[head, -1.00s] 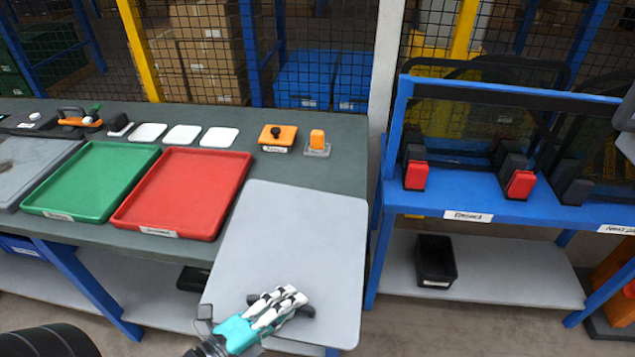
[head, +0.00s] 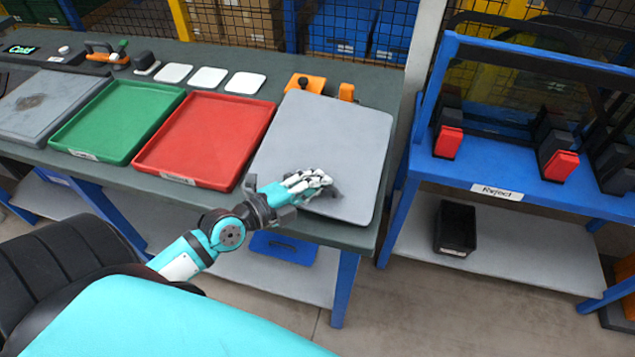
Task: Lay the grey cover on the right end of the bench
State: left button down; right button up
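The grey cover (head: 325,130) is a large flat panel with rounded corners, over the right end of the dark green bench (head: 347,233). Its far edge hides part of the small orange pieces behind it. I cannot tell whether it touches the bench or hangs just above it. My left gripper (head: 318,184), white-fingered with a teal arm, is at the near part of the cover. Its fingers are closed around the dark handle, which they partly hide. My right gripper is not in view.
A red tray (head: 205,140) lies just left of the cover, with a green tray (head: 118,120) beyond it. Orange pieces (head: 307,83) stand behind the cover. A blue stand (head: 490,168) with red-faced blocks is on the right, across a gap. A black bin (head: 456,228) sits on its lower shelf.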

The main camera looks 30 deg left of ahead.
pick_arm(q)
jog(key=shift+w+a, duration=0.5)
jog(key=shift+w, duration=0.4)
notch_tip(320, 180, down, 3)
jog(key=shift+f+b, duration=0.1)
jog(key=shift+b, duration=0.6)
jog(key=shift+f, duration=0.25)
jog(key=c, duration=1.5)
grip_release()
jog(key=shift+s, duration=0.1)
jog(key=shift+f, duration=0.1)
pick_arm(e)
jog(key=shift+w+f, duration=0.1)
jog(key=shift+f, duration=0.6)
